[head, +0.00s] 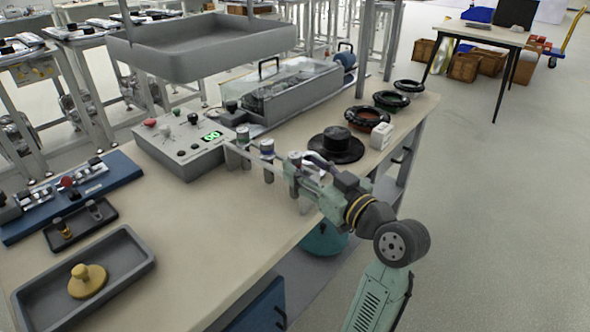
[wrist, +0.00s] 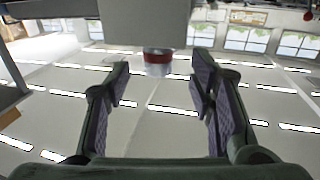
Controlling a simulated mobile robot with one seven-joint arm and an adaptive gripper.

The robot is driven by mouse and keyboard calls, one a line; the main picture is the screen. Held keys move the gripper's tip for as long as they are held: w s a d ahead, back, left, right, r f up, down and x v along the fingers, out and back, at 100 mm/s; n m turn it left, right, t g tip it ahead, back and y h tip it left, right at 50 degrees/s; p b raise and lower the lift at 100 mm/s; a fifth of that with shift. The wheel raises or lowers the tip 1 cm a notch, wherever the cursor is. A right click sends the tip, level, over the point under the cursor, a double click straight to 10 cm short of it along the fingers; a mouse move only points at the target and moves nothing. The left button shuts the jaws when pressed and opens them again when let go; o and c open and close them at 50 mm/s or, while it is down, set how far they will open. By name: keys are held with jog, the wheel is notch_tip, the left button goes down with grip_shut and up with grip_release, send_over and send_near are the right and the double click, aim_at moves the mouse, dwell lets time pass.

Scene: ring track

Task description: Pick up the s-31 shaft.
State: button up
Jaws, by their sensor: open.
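My gripper (head: 288,168) reaches over the worktable from the right, near a small rack with upright grey-capped cylinders (head: 267,147). In the wrist view, my gripper (wrist: 160,72) is open, with its two padded fingers wide apart. A pale cylinder with a red band (wrist: 157,62) shows between and beyond the fingertips, against a grey block (wrist: 145,25). Neither finger visibly touches it. No label is readable, so I cannot tell which piece is the s-31 shaft. My gripper partly covers the rack in the head view.
A control box (head: 185,140) with a green display stands left of the rack. A black round-based part (head: 336,146) lies beyond my gripper. A raised grey tray (head: 200,45) overhangs the table. A lower tray (head: 125,240) holds a yellow knobbed part. The tabletop's near middle is clear.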

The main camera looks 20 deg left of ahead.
aim_at(299, 161)
jog(key=x, duration=0.2)
jog(key=p+x, duration=0.1)
jog(key=shift+w+a+r, duration=0.2)
jog(key=shift+w+a, duration=0.05)
jog(key=shift+a, duration=0.05)
jog(key=shift+w+a+f, duration=0.1)
jog(key=shift+w, duration=0.05)
jog(key=shift+c, duration=0.4)
grip_shut()
